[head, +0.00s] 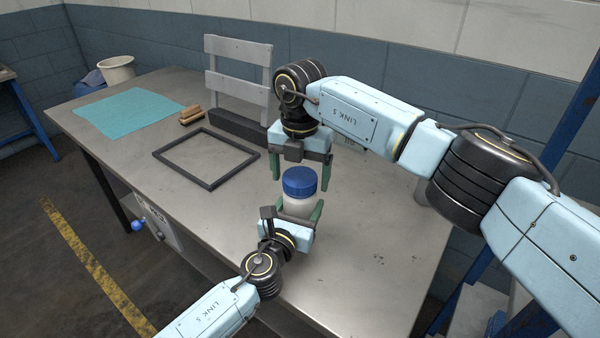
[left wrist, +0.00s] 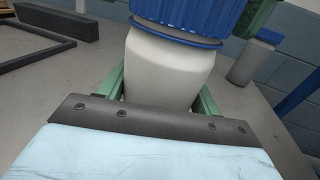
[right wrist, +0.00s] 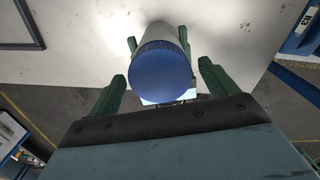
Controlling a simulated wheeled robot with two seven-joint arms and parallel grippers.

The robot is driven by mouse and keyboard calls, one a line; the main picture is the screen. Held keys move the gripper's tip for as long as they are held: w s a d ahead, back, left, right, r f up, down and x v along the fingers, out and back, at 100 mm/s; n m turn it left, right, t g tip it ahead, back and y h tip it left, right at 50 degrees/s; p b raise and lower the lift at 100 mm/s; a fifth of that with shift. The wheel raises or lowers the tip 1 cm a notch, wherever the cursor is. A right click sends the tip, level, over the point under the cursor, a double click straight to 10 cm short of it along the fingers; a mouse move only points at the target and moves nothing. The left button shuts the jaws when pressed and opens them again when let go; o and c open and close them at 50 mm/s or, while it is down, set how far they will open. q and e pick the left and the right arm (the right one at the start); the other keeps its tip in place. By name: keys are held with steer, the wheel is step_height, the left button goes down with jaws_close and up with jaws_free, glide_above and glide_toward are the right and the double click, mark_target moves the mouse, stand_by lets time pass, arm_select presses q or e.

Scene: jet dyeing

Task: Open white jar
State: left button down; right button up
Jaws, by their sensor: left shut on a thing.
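The white jar (head: 300,206) with a ribbed blue lid (head: 299,181) stands upright near the middle of the metal table. My left gripper (head: 298,210) is shut on the jar's white body, low down; the left wrist view shows its green fingers on both sides of the jar (left wrist: 165,70). My right gripper (head: 301,172) points down from above, open, with its fingers on either side of the lid and no clear grip. In the right wrist view the round lid top (right wrist: 160,72) lies between its spread fingers. The lid is on the jar.
A dark rectangular frame (head: 160,156), brown blocks (head: 191,115), a teal cloth (head: 128,112) and a grey slatted rack (head: 240,82) lie left and behind. Another lidded jar (left wrist: 255,58) stands to the right in the left wrist view. The front right table is clear.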

steer(key=shift+r, duration=2.25)
arm_select(q)
steer(key=shift+c, duration=1.2)
jaws_free()
steer(key=shift+s, duration=0.15)
